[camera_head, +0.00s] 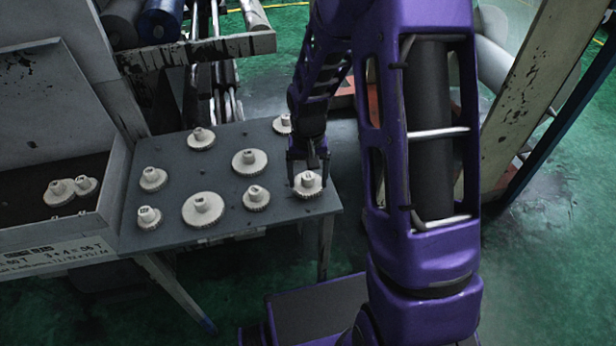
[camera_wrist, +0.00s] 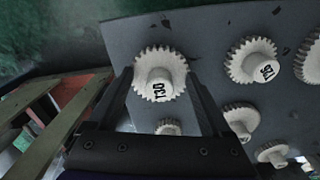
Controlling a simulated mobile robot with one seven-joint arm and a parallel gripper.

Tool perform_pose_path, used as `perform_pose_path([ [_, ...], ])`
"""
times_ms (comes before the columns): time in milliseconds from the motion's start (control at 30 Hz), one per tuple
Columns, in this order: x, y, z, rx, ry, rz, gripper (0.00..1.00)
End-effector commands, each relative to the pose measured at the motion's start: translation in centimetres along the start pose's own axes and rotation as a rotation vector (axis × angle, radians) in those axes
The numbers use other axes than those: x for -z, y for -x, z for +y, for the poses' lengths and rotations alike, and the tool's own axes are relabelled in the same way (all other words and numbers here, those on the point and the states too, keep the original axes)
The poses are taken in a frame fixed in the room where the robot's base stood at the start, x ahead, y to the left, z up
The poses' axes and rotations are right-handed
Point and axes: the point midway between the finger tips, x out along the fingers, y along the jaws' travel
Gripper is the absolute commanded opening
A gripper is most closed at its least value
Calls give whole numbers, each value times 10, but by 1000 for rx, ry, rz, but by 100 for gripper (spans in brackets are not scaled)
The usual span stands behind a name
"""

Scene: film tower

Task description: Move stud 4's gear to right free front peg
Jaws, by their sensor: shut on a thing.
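My gripper (camera_head: 307,160) reaches down over the front right corner of the grey table and is shut on a white gear (camera_head: 309,187). In the wrist view my gripper's two dark fingers (camera_wrist: 160,84) flank that toothed gear (camera_wrist: 160,59), whose hub carries a dark printed mark. I cannot tell whether the gear sits on the plate or is slightly raised. Other white gears stand on the table, among them one at front middle (camera_head: 256,199), a large one (camera_head: 195,215) and a back middle one (camera_head: 244,166).
The grey table (camera_head: 225,180) has bare gaps between its gears. One gear (camera_head: 281,127) at the back is partly hidden by my arm. A bin (camera_head: 60,230) with handwriting on its front holds two gears at left. A machine frame with rollers (camera_head: 160,20) stands behind.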

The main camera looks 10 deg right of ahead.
Motion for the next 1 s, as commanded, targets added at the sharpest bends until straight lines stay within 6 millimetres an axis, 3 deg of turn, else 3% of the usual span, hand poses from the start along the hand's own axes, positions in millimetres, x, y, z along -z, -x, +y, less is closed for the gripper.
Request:
perform_pose_path([
  [933, 0, -15, 0, 0, 0, 0, 24],
  [967, 0, -14, 0, 0, 0, 0, 88],
  [1000, 0, -14, 0, 0, 0, 0, 96],
])
